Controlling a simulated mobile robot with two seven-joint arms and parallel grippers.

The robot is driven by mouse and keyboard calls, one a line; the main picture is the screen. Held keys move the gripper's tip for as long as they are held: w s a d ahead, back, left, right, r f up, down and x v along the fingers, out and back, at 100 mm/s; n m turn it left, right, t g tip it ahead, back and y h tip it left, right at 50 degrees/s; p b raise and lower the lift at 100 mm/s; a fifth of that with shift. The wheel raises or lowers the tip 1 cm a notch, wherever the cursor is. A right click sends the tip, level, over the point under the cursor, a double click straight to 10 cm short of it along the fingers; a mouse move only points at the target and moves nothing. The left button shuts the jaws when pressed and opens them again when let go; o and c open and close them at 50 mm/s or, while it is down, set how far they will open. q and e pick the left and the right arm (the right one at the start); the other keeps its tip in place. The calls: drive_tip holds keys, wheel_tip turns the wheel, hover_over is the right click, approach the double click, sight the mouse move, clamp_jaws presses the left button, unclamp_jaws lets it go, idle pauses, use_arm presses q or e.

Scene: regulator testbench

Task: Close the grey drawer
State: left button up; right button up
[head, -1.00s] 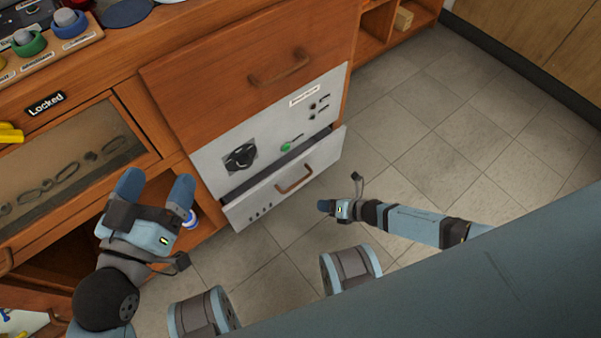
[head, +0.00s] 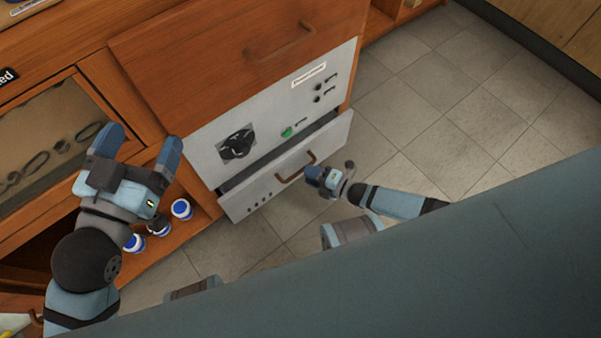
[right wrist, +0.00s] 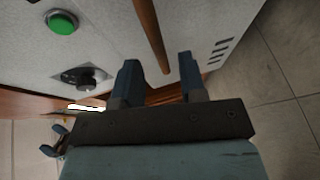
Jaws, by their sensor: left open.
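The grey drawer (head: 270,190) is the lowest front of the grey panel cabinet. It stands partly out, with a dark gap along its top edge. Its brown bar handle (head: 296,168) also shows in the right wrist view (right wrist: 150,35). My right gripper (head: 313,174) is close to the right part of the drawer front, beside the handle. In the right wrist view its two fingers (right wrist: 160,72) are apart, with the handle's near end between or just beyond them. I cannot tell whether they touch it. My left gripper (head: 138,142) is open and empty, over the wooden cabinet left of the drawer.
Above the drawer is a grey panel (head: 270,115) with a black knob (head: 237,145) and a green button (head: 287,132). A closed wooden drawer (head: 230,60) is above that. White bottles with blue bands (head: 182,209) stand on a low shelf. The tiled floor (head: 440,120) at right is clear.

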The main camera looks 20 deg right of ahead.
sight(300, 171)
use_arm(q)
drive_tip(key=shift+w+a+r+m+h+b, duration=0.4)
drive_tip(key=shift+r+m+b, duration=0.15)
drive_tip(key=shift+m, duration=0.25)
use_arm(e)
drive_tip(key=shift+x, duration=2.05)
clamp_jaws()
use_arm(q)
drive_tip(key=shift+d+f, duration=0.1)
use_arm(e)
drive_tip(key=shift+w, duration=0.1)
